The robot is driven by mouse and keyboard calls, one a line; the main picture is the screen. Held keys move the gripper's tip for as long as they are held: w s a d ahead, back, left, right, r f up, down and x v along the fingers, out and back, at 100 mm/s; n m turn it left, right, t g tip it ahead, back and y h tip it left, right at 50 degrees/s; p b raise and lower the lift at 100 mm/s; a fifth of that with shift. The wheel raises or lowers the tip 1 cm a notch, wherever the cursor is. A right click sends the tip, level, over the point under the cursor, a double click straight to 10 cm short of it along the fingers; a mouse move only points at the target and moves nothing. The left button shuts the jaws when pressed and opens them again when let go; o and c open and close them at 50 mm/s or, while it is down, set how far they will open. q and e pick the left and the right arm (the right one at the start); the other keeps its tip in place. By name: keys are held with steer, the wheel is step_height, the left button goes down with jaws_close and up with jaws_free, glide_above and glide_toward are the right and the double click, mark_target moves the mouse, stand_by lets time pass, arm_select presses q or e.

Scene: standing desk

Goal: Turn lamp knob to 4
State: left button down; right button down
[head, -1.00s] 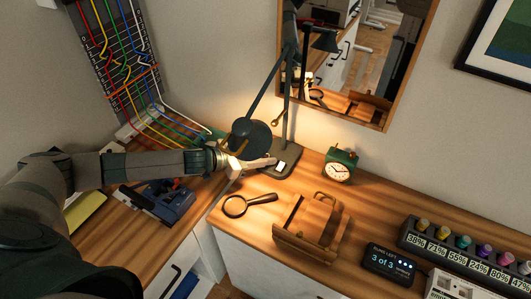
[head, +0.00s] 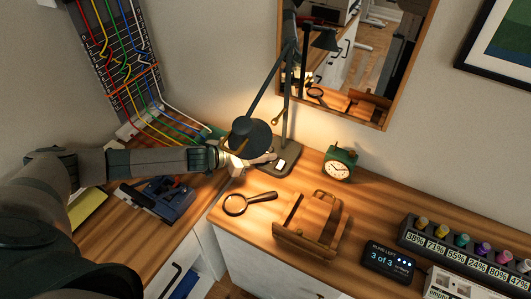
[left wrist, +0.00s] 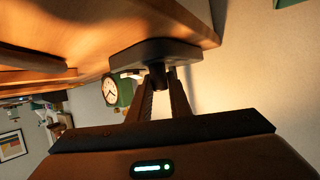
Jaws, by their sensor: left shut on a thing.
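The dark desk lamp (head: 288,110) stands against the wall, its round head (head: 249,137) bent over my left wrist. Its flat base (head: 292,160) carries a small bright display (head: 281,165). My left gripper (head: 264,159) reaches in from the left, under the lamp head, to the left side of the base. In the left wrist view, the lamp base (left wrist: 150,52) has a short dark knob (left wrist: 157,76) between my left fingers (left wrist: 160,90), which are shut on it. Any number on the knob or display is too small to read. My right gripper is out of view.
A green clock (head: 340,165) stands right of the lamp base. A magnifying glass (head: 236,205) and a wooden holder (head: 310,225) lie in front. A blue tool (head: 165,197) sits below my forearm. A mirror (head: 385,117) hangs behind.

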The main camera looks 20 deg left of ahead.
arm_select(q)
steer(key=shift+w+r+m+g+h+p, duration=0.2)
steer(key=shift+m+g+h+p, duration=0.25)
steer(key=shift+m+p, duration=0.3)
steer(key=shift+f+m+g+h, duration=0.1)
steer(key=shift+m+g+h, duration=0.45)
steer(key=shift+m+g, duration=0.3)
steer(key=shift+s+f+m+g+h, duration=0.15)
steer(key=shift+m+g+h, duration=0.35)
steer(key=shift+m+g, duration=0.25)
steer(key=shift+m+g+h+b, duration=0.3)
steer(key=shift+m+g+b, duration=0.05)
steer(key=shift+m+g, duration=0.2)
steer(key=c, duration=1.6)
jaws_free()
steer(key=shift+c, duration=0.2)
steer(key=shift+a, duration=0.1)
